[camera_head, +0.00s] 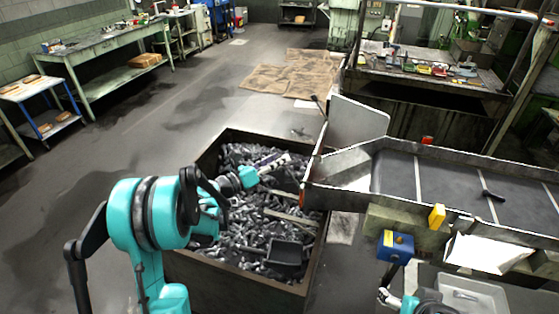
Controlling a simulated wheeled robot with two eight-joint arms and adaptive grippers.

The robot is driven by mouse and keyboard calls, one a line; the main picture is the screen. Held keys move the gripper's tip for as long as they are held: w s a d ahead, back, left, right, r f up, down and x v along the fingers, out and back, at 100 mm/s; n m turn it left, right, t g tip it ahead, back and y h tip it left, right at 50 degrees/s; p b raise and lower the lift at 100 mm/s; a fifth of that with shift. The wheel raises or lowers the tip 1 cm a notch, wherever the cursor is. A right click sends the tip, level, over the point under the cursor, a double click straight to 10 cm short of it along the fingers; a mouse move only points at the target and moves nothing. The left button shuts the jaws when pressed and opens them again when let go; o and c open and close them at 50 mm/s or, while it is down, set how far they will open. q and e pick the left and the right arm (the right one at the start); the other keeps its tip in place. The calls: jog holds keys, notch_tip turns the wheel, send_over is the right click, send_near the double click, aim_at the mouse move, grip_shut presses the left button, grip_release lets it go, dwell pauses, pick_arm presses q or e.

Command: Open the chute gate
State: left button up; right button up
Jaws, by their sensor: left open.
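A dark bin (212,270) full of grey bolts and a scoop (285,252) lies below my left arm. The conveyor belt (440,182) runs right. A blue and yellow box (396,246) hangs at its near side. A workbench (430,75) stands behind; floor at left is free.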

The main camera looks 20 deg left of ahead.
pick_arm(q)
jog(key=shift+w+d, duration=0.3)
jog(key=shift+w, duration=0.15)
grip_shut()
